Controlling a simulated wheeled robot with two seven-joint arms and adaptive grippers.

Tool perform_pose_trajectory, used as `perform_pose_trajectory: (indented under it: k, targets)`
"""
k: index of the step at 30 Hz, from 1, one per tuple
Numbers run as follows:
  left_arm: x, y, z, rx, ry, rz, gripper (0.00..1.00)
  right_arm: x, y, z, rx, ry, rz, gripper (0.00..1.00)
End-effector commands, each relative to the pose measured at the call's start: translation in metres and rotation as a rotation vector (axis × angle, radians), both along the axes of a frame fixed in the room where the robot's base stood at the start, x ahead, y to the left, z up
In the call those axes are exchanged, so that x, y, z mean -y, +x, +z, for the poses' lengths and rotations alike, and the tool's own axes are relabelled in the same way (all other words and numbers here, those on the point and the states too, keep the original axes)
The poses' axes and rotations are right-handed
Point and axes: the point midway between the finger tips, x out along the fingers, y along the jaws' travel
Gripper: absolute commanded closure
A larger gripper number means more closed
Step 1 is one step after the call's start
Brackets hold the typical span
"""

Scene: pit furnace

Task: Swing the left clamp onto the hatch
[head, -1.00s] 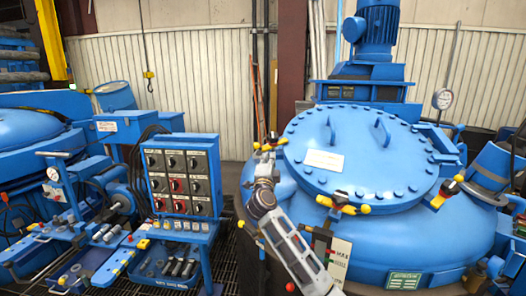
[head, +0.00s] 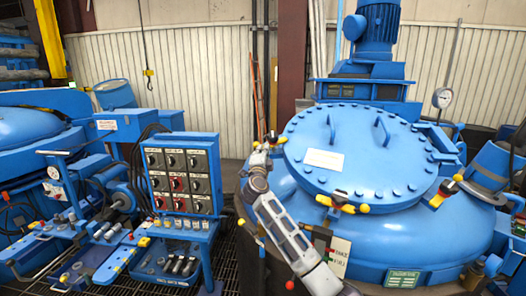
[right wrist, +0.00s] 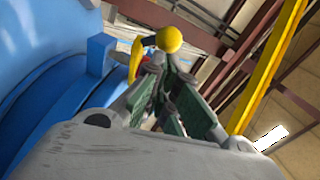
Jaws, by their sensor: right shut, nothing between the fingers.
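The round blue hatch (head: 360,150) lies shut on the blue furnace, with bolts around its rim and two handles on top. The left clamp (head: 272,138), dark with yellow ends, sits at the hatch's left edge, partly hidden by my right gripper. My right gripper (head: 262,151) is shut and empty, right beside this clamp. In the right wrist view the green-padded fingers (right wrist: 163,85) are together, close to the clamp's yellow ball (right wrist: 169,40). I cannot tell whether they touch it. My left gripper is out of view.
A front clamp (head: 342,204) and a right clamp (head: 446,190) sit at the hatch rim. A control panel (head: 181,180) with knobs stands left of my right arm. A blue motor (head: 376,30) rises behind the hatch, and a gauge (head: 442,98) is at the right.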

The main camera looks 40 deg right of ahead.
Motion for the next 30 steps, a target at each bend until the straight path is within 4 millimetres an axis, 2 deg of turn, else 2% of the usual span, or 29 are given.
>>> perform_pose_trajectory:
  k: [14, 30]
  targets:
    - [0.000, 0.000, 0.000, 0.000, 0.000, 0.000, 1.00, -0.001, 0.002, 0.000, 0.006, 0.009, -0.021, 1.00]
    - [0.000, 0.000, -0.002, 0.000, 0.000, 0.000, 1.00, -0.006, 0.016, 0.002, 0.051, 0.055, -0.169, 1.00]
